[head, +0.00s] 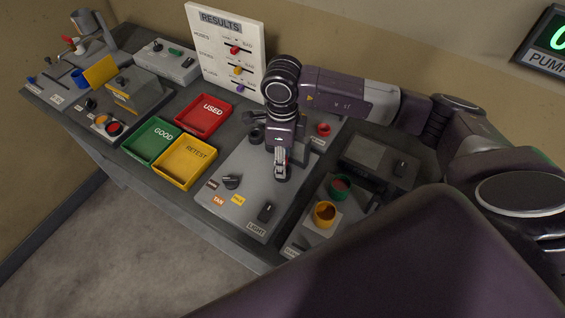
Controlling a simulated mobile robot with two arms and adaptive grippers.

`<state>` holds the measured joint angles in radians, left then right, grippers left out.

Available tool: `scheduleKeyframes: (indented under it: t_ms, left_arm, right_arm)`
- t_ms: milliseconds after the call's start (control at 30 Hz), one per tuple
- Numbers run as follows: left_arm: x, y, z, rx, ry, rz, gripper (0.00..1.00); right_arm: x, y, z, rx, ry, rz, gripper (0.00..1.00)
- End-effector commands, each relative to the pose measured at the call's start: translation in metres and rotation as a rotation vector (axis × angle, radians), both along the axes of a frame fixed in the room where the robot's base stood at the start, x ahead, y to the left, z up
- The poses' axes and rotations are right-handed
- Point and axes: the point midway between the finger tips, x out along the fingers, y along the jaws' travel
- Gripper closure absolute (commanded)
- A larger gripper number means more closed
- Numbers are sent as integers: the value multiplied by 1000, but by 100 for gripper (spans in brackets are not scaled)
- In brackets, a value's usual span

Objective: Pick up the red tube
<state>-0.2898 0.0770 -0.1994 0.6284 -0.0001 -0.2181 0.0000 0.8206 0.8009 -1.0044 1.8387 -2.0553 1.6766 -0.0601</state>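My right gripper (281,172) points down over the grey panel with the light switch in the middle of the bench. A small pale and reddish patch shows at its fingers; I cannot tell whether it is part of the gripper or something held. A small round red piece (323,129) stands behind and to the right of the gripper, apart from it. It may be the red tube, but it is too small to be sure. A reddish-topped round holder (340,187) stands further right. My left gripper is not in view.
Red (205,115), green (151,141) and yellow (186,162) trays look empty, left of the gripper. A white results board (228,45) stands behind. A yellow cup (325,213) and a dark box (378,160) are at right. Several devices fill the bench's left end.

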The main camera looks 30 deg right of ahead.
Motion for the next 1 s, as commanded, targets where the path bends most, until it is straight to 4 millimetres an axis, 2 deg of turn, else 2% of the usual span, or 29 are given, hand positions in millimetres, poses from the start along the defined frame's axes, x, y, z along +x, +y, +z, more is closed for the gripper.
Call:
scheduleKeyframes:
  t_ms: [67,233,433,767,867,1000]
  left_arm:
    - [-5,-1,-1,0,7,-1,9]
    - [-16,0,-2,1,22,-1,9]
    - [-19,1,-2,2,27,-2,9]
    - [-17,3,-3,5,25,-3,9]
    - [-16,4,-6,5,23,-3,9]
    - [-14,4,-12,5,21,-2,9]
  right_arm:
    - [0,0,0,0,0,0,62]
    - [0,0,0,0,0,0,79]
    - [0,0,0,0,0,0,100]
    - [1,0,3,0,-1,0,100]
    - [1,0,9,0,-3,-1,100]
    - [2,0,27,0,-6,1,100]
